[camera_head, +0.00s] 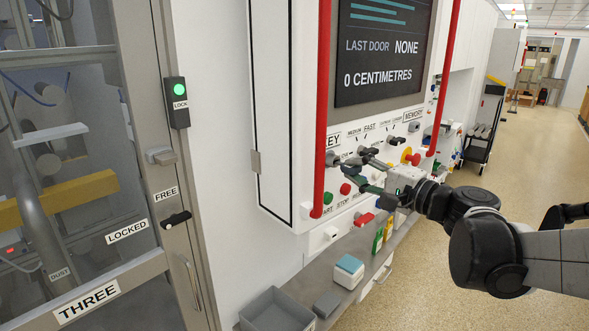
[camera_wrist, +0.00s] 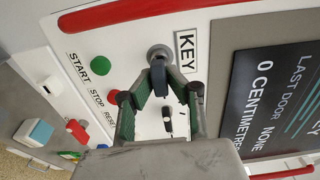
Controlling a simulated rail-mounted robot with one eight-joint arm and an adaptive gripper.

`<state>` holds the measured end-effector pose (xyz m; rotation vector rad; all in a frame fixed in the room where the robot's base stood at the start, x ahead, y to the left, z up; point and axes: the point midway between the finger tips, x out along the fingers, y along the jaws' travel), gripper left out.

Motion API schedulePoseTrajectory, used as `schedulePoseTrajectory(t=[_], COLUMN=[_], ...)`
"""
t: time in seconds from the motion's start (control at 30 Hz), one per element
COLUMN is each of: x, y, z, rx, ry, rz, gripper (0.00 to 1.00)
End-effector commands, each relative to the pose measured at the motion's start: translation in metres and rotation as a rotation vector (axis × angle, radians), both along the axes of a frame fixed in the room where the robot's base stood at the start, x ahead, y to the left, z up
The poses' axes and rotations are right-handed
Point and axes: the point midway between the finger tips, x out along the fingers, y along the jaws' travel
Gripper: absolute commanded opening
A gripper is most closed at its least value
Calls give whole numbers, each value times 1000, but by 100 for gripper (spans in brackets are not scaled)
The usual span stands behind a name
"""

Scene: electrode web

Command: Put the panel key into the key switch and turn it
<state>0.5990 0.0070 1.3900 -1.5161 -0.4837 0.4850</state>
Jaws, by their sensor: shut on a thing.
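The key switch (camera_wrist: 160,54) is a round grey metal ring on the white panel beside the KEY label (camera_wrist: 187,51). It also shows in the head view (camera_head: 332,160), just under that label. My gripper (camera_wrist: 160,82) is shut on the panel key (camera_wrist: 159,80), whose dark blue-grey head sits between the green-lined fingers. The key points at the switch and its far end overlaps the lower part of the ring. I cannot tell how deep it sits, as the fingers and key head hide the tip. In the head view my gripper (camera_head: 352,163) is close to the panel, right of the switch.
A black selector knob (camera_wrist: 168,122) lies close by the fingers. Green START (camera_wrist: 73,58), red STOP (camera_wrist: 97,69) and RESET buttons are beside the switch. Red rails (camera_head: 322,100) frame the panel. A shelf (camera_head: 330,292) below holds a grey bin (camera_head: 277,310) and a blue-topped box (camera_head: 348,271).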

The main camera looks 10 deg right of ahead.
Motion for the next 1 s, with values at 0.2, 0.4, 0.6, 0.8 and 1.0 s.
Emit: schedulePoseTrajectory(t=[0.2, 0.4, 0.6, 0.8, 1.0], x=[4, 7, 11, 14, 17], y=[3, 5, 8, 10, 11], z=[0, 0, 0, 0, 0], rx=[0, 0, 0, 0, 0], ry=[0, 0, 0, 0, 0], rz=[-1, 0, 1, 0, -1], gripper=[0, 0, 0, 0, 19])
